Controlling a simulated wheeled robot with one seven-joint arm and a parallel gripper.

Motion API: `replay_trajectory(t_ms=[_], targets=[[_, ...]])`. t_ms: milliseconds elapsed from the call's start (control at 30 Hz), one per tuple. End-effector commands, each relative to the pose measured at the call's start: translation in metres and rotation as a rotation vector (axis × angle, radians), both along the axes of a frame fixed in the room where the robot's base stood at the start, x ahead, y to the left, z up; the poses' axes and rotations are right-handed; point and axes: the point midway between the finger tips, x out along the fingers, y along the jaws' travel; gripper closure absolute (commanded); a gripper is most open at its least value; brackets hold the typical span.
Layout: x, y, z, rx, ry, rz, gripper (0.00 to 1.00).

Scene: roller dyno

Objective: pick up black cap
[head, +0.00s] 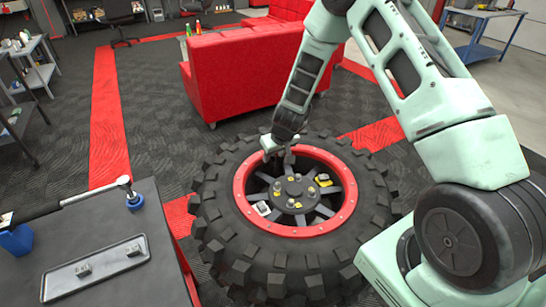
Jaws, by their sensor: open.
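My gripper (279,158) hangs at the end of my green-and-black arm, over the far part of the red rim (243,183) of a big black tyre (215,245). It points down and is small in the view; its jaws are open. I cannot clearly pick out a black cap. The dark wheel hub (291,203) sits in the middle of the rim, with several yellowish and grey small parts on and around it. Dark areas between the spokes and under my gripper are hard to read, so a cap could be hidden there.
A dark workbench (60,235) at lower left holds a grey tray (100,277) with two small grey blocks, a long wrench (85,198) and blue items. A red couch (245,68) stands behind the tyre. Dark floor lies open between bench and couch.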

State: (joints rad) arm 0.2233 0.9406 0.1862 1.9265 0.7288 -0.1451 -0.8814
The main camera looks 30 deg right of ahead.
Motion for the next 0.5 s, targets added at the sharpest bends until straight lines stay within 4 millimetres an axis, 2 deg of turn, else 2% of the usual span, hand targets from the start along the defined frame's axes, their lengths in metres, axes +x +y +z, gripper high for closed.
replay_trajectory(t_ms=[167, 300, 333, 500], targets=[[0.0001, -0.0001, 0.0000, 0.000, -0.001, 0.000, 0.58], [0.0001, 0.0000, 0.0001, 0.000, 0.000, 0.000, 0.97], [0.0001, 0.0000, 0.0001, 0.000, 0.000, 0.000, 1.00], [0.0000, 0.0000, 0.0002, 0.000, 0.000, 0.000, 1.00]])
